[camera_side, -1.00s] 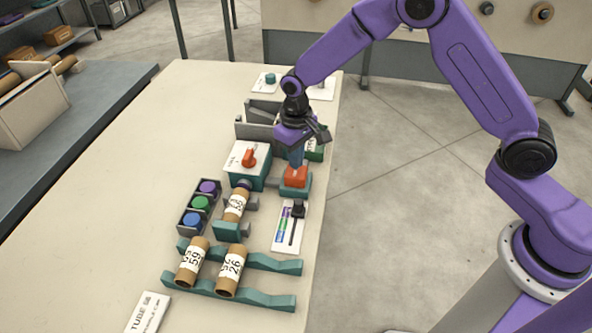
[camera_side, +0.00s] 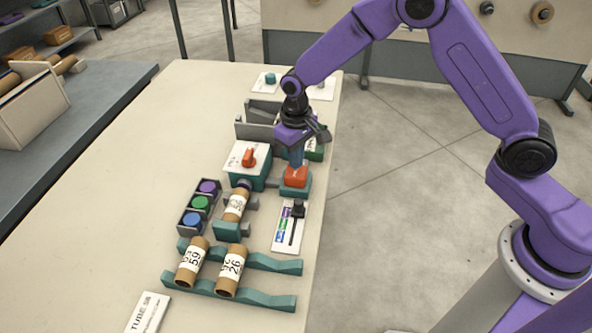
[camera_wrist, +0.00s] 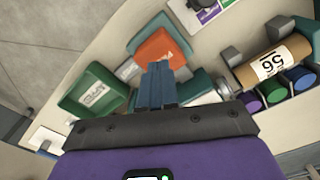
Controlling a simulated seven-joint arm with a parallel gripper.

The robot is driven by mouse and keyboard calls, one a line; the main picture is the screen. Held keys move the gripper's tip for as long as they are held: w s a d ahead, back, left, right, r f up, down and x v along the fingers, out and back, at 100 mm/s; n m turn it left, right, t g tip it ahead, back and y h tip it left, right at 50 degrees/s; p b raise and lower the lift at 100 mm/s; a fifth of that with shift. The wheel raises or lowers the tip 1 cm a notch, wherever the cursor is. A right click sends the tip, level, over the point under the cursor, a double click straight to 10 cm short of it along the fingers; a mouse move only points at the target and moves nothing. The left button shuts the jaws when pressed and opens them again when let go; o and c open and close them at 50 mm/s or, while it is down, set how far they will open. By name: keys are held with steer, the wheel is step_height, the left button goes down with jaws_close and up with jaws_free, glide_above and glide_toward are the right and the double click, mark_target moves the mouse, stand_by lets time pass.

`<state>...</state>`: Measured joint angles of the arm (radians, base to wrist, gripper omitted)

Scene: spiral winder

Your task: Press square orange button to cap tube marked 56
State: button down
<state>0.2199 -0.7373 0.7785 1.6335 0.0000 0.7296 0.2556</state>
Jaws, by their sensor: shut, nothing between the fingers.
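The square orange button (camera_side: 295,177) sits on a teal base near the table's right edge; it also shows in the wrist view (camera_wrist: 160,46). My gripper (camera_side: 297,165) is shut and empty, pointing down at the button. In the wrist view its blue fingertips (camera_wrist: 158,66) overlap the button's near edge; I cannot tell whether they touch or press it. The brown tube marked 56 (camera_wrist: 272,62) lies in a holder beside the button's station; it also shows in the side view (camera_side: 236,205). No cap is clearly visible on it.
A teal box with an orange rotary knob (camera_side: 249,157) stands left of the button. Purple, green and blue caps sit in a rack (camera_side: 187,225). Tubes 59 (camera_side: 191,262) and 26 (camera_side: 230,270) lie on teal rails. A slider panel (camera_side: 289,228) is in front.

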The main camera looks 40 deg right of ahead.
steer(key=shift+f, duration=1.95)
steer(key=shift+r, duration=4.1)
